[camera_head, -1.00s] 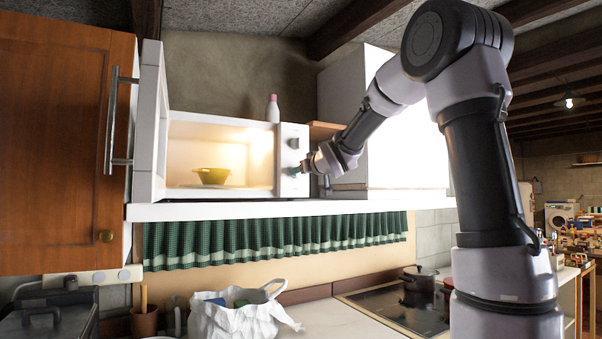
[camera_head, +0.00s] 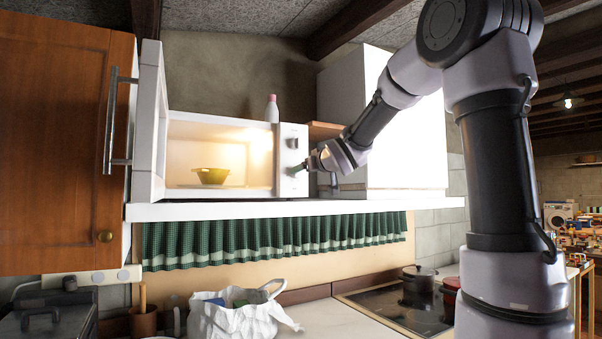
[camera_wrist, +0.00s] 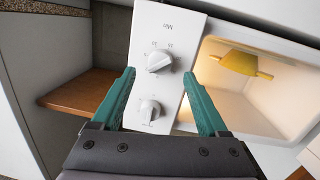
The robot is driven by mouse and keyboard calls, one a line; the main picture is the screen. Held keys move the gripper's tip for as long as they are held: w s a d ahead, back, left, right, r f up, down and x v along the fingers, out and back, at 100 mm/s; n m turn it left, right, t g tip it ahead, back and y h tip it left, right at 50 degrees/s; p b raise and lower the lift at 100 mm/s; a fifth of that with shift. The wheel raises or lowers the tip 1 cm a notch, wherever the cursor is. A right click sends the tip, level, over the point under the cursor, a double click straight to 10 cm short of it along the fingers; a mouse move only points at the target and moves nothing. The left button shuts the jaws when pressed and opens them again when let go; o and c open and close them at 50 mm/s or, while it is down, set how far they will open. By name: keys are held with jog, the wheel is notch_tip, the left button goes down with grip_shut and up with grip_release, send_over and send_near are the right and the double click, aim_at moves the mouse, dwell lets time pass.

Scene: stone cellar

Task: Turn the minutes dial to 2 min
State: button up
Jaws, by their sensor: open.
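The minutes dial (camera_wrist: 160,62) is a light grey knob with printed numbers and a "Min" label beside it on the white microwave's control panel (camera_head: 288,157). My gripper (camera_wrist: 158,73) is open, with its green fingers on either side of this dial and a visible gap to each. I cannot tell how far the fingertips are from the panel. A second knob (camera_wrist: 149,110) is nearer my palm in the wrist view; it is the upper one in the head view. The dial's exact reading is too small to tell.
The microwave's door (camera_head: 147,120) stands open at the left, with a yellow bowl (camera_head: 212,176) in the lit cavity. A bottle (camera_head: 272,108) stands on top. The microwave rests on a white shelf (camera_head: 240,208).

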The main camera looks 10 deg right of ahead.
jog(key=v, duration=0.6)
jog(key=shift+s, duration=0.4)
jog(key=s+d+f+m+g+h, duration=0.4)
jog(key=s+d+f+m, duration=0.25)
jog(key=s, duration=0.55)
jog(key=s+a+f+m+g+y, duration=0.1)
jog(key=s+f+g, duration=0.1)
jog(key=s+f, duration=0.3)
jog(key=s+a+f+g+y, duration=0.1)
jog(key=s+f, duration=0.5)
jog(key=s, duration=0.6)
jog(key=shift+a+f+m+g, duration=0.35)
jog(key=shift+a+g, duration=0.2)
jog(key=shift+g, duration=0.65)
